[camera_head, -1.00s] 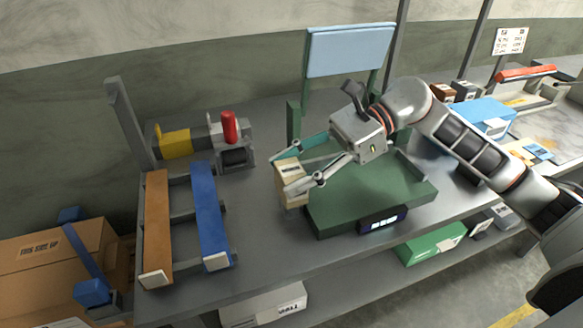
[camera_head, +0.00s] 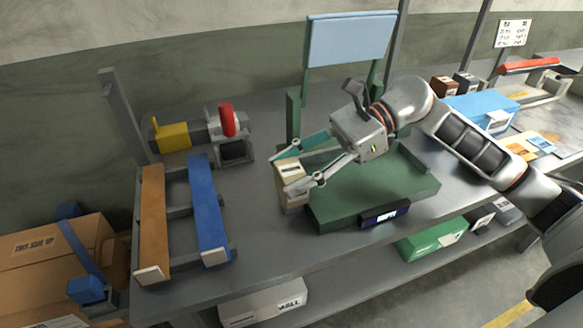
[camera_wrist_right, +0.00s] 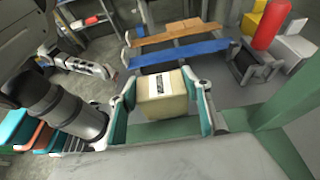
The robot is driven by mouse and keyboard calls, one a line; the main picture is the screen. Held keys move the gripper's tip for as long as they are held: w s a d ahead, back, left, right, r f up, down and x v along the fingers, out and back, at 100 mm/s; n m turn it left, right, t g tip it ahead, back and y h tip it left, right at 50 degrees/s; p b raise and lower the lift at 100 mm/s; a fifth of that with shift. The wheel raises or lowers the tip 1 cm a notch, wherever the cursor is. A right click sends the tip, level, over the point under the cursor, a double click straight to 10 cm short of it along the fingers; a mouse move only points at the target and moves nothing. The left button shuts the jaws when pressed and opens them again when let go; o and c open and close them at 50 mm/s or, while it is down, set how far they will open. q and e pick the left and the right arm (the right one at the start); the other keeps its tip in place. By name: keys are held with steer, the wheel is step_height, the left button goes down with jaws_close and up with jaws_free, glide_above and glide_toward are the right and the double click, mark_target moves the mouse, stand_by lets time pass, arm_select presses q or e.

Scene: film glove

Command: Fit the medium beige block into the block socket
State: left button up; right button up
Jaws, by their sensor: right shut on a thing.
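The beige block (camera_head: 291,188) has a pale label with dark print on one face. My right gripper (camera_head: 296,174) is shut on it, one finger on each side, at the left end of the green platform (camera_head: 365,196). The block also shows between the fingers in the right wrist view (camera_wrist_right: 162,96). I cannot tell whether its underside touches anything. A grey fixture with a dark square opening (camera_head: 234,151) stands to the left at the back; I cannot tell whether it is the block socket. What looks like my left gripper (camera_wrist_right: 100,68) shows small in the right wrist view.
An orange rail (camera_head: 153,222) and a blue rail (camera_head: 208,215) lie left of the block. A red cylinder (camera_head: 227,120) and a yellow part (camera_head: 172,136) are on the back fixture. A light blue panel (camera_head: 350,45) stands behind the platform. Bare grey bench lies between rails and block.

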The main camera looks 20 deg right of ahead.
steer(key=shift+f, duration=0.15)
steer(key=o, duration=1.3)
steer(key=shift+d, duration=0.15)
steer(key=v, duration=1.1)
steer(key=shift+d+r, duration=0.2)
steer(key=shift+d, duration=0.15)
